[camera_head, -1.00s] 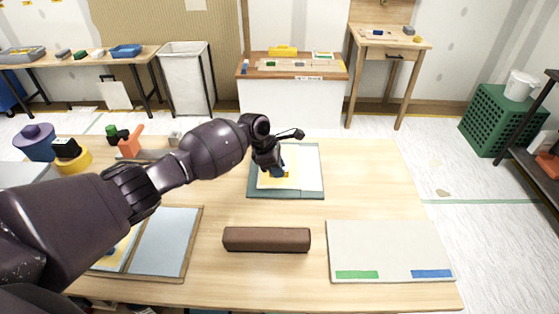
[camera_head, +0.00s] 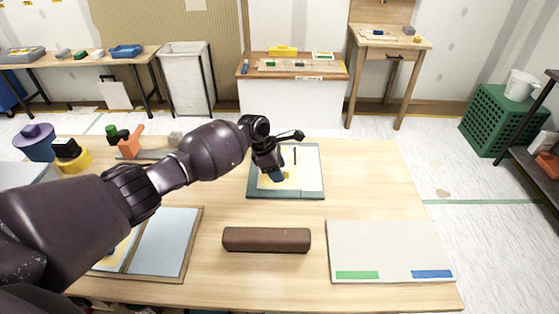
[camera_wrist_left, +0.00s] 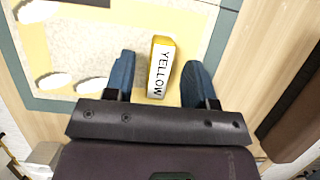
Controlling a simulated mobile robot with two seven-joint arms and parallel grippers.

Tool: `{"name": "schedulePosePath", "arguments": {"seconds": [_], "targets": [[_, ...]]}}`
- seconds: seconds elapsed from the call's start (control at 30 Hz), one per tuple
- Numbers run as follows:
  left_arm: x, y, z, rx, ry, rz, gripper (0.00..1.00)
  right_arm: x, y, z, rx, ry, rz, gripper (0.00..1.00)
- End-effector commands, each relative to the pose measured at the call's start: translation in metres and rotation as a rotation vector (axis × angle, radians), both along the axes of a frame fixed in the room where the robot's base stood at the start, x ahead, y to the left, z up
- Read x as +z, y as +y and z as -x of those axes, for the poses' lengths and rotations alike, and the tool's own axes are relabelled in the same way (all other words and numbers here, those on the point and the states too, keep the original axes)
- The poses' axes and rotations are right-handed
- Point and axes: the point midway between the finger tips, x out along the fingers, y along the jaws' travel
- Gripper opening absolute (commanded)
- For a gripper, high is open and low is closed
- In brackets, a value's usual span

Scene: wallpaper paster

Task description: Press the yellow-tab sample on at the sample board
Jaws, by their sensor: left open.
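The sample board (camera_head: 285,195) has a teal rim and lies on the far middle of the table. The yellow-tab sample (camera_head: 294,183), a pale sheet with yellow areas, lies on the board's left part; the right part is bare white. In the left wrist view the yellow tab (camera_wrist_left: 160,68), marked YELLOW, stands up between the blue fingertips, with a gap on each side. My left gripper (camera_head: 285,168) is open around the tab, low over the board; its wrist hides part of the sample. My right gripper is not in view.
A brown bar (camera_head: 266,240) lies in front of the board. A pale panel (camera_head: 385,245) with green and blue strips lies at the front right. A framed grey-blue panel (camera_head: 165,240) is at the left, partly under my arm. The table right of the board is clear.

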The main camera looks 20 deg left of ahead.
Motion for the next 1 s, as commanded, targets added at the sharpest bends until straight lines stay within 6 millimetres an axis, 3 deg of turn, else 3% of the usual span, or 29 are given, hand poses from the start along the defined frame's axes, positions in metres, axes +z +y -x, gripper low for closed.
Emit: {"name": "schedulePosePath", "arguments": {"seconds": [0.2,0.5,0.7,1.0], "targets": [[0.045,0.016,0.003,0.002,-0.009,-0.001,0.51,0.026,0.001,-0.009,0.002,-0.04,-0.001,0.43],[0.087,0.034,0.008,0.0,-0.007,0.0,0.51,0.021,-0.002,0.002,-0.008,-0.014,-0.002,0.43],[0.098,0.038,0.01,0.0,-0.003,0.0,0.51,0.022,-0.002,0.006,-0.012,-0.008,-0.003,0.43],[0.098,0.039,0.011,0.001,-0.002,0.0,0.51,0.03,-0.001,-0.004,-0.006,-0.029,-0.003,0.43]]}}
